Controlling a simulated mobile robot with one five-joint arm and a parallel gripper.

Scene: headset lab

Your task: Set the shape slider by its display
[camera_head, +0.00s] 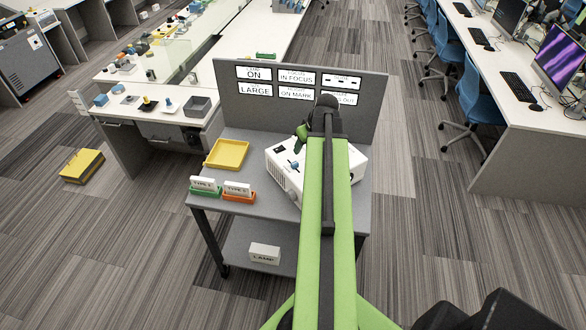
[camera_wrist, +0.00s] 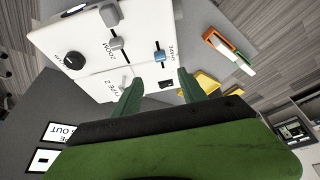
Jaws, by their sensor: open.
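The white device (camera_head: 283,156) stands on a grey cart and is partly hidden by my arm. In the wrist view its top carries a blue slider knob (camera_wrist: 160,57) beside lettering that seems to read SHAPE. My gripper (camera_wrist: 160,77) is open, with its two green fingertips apart and the blue knob just beyond the gap, between their lines. I cannot tell the height between them. In the head view the blue knob (camera_head: 293,164) shows left of my arm. The display panel (camera_head: 225,80) behind bears white signs. The upper-right sign (camera_head: 341,80) shows small dark marks; its heading is unclear.
Grey knobs (camera_wrist: 115,45) near ZOOM lettering and a black dial (camera_wrist: 75,61) share the device top. A yellow tray (camera_head: 228,154), a green holder (camera_head: 205,191) and an orange holder (camera_head: 238,195) with type cards stand left. A LAMP box (camera_head: 264,253) sits on the lower shelf.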

